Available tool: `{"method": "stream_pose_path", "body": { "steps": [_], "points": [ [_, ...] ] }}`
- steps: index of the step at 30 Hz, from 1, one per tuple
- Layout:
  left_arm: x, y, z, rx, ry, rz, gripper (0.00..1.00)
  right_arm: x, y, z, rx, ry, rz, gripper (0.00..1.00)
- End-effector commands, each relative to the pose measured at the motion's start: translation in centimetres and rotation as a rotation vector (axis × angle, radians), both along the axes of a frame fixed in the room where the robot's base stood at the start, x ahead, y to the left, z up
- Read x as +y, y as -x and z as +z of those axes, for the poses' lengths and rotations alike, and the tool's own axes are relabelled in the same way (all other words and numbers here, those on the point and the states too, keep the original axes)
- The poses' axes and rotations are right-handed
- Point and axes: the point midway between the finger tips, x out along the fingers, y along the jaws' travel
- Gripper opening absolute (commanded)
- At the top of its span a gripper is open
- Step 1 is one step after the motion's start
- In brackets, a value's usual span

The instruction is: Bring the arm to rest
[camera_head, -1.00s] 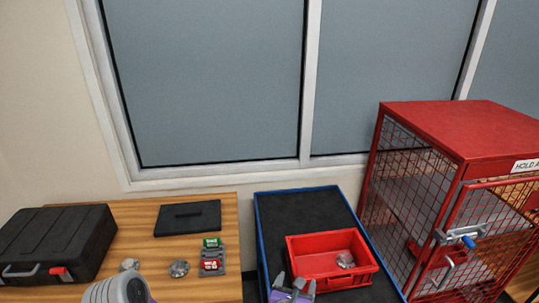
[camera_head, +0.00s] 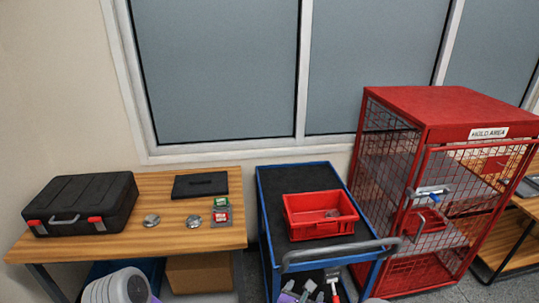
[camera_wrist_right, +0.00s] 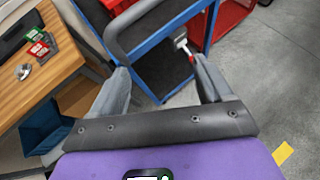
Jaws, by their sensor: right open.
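My right gripper (camera_wrist_right: 165,88) is open in the right wrist view, with nothing between its two grey fingers. Its purple body fills the bottom of that view. In the head view the right gripper (camera_head: 301,289) shows only in part at the bottom edge, low by the front of the blue trolley (camera_head: 264,225). In the wrist view the trolley's grey handle (camera_wrist_right: 122,32) is beyond the left finger. A rounded pale grey part of my own body shows at the bottom left of the head view. My left gripper is not in view.
The red bin (camera_head: 318,230) on the trolley holds a small metallic piece (camera_head: 332,213). The wooden table (camera_head: 185,237) carries a black case (camera_head: 82,200), a dark flat pad (camera_head: 200,184), metal discs and green and red items. A red mesh cage (camera_head: 445,105) stands right.

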Motion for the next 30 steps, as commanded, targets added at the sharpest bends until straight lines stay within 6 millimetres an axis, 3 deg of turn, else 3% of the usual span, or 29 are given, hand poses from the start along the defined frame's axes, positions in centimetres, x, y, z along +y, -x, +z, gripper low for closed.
{"method": "stream_pose_path", "body": {
  "steps": [8,12,18,21,26,30],
  "points": [
    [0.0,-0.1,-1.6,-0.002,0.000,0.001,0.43,-4.0,4.5,-9.4,0.239,-0.203,-0.309,0.79],
    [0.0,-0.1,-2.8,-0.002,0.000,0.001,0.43,-5.3,9.2,-16.0,0.402,-0.394,-0.590,0.79],
    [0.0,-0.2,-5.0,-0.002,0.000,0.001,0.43,-3.5,16.9,-24.6,0.586,-0.788,-1.175,0.79],
    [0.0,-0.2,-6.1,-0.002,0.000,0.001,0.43,-1.5,19.0,-27.6,0.604,-0.988,-1.491,0.79],
    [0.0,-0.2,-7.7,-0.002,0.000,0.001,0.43,0.8,19.6,-31.3,0.504,-1.287,-2.007,0.79],
    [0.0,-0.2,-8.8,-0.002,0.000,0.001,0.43,0.9,18.7,-33.8,0.308,-1.473,-2.382,0.79]
  ]
}}
